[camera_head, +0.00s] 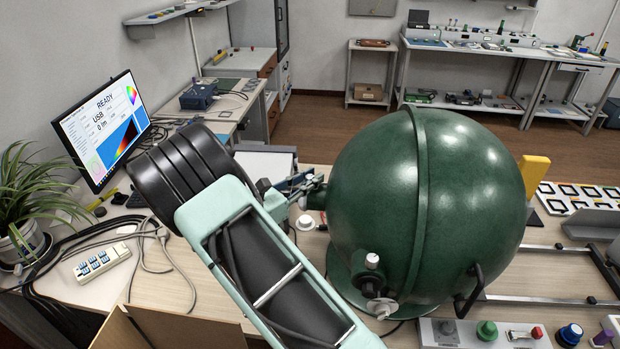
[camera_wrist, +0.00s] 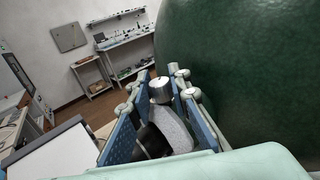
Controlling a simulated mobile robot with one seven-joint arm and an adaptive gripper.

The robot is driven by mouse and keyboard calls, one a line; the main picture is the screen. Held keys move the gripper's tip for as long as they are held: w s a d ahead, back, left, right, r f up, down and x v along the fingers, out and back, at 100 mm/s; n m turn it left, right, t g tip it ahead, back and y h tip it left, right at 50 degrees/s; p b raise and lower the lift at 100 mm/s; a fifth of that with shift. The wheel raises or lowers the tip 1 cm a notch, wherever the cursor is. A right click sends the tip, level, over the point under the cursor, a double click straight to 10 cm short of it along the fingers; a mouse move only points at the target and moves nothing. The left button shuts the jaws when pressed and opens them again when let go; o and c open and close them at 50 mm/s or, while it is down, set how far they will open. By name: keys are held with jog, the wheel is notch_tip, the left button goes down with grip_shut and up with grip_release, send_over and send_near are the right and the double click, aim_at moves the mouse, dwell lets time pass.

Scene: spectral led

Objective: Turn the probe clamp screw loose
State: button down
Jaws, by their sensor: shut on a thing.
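My gripper (camera_wrist: 160,84) has its two blue-padded fingers on either side of a silver round knob, which looks like the probe clamp screw (camera_wrist: 160,93). The knob sits on a grey block, with a dark part (camera_wrist: 153,140) below it between the fingers. The exact finger contact is hard to see. In the head view my gripper (camera_head: 303,187) is at the left side of the big green sphere (camera_head: 440,190). My own arm covers part of that area, and I cannot make out the screw there.
The sphere stands close to the right of my fingers. A monitor (camera_head: 102,127) reading READY, a plant (camera_head: 30,200) and cables stand at the left. A white power strip (camera_head: 102,262) lies on the desk. A panel of knobs (camera_head: 463,332) is at the front right.

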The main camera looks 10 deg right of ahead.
aim_at(310, 176)
jog(key=shift+n+t, duration=0.3)
jog(key=n+t+y+b, duration=0.1)
jog(key=n+t+y, duration=0.1)
jog(key=y, duration=0.1)
jog(key=n+t+y+b, duration=0.1)
jog(key=n+t+y, duration=0.1)
jog(key=t+y, duration=0.1)
jog(key=shift+s+d+f+n, duration=0.1)
jog(key=shift+f+n, duration=0.05)
jog(key=shift+n, duration=0.15)
jog(key=shift+n+t+y+b, duration=0.9)
jog(key=shift+n+y, duration=0.9)
jog(key=shift+y, duration=1.1)
jog(key=shift+r, duration=0.2)
jog(key=c, duration=2)
grip_release()
jog(key=shift+c, duration=0.2)
jog(key=shift+r, duration=5)
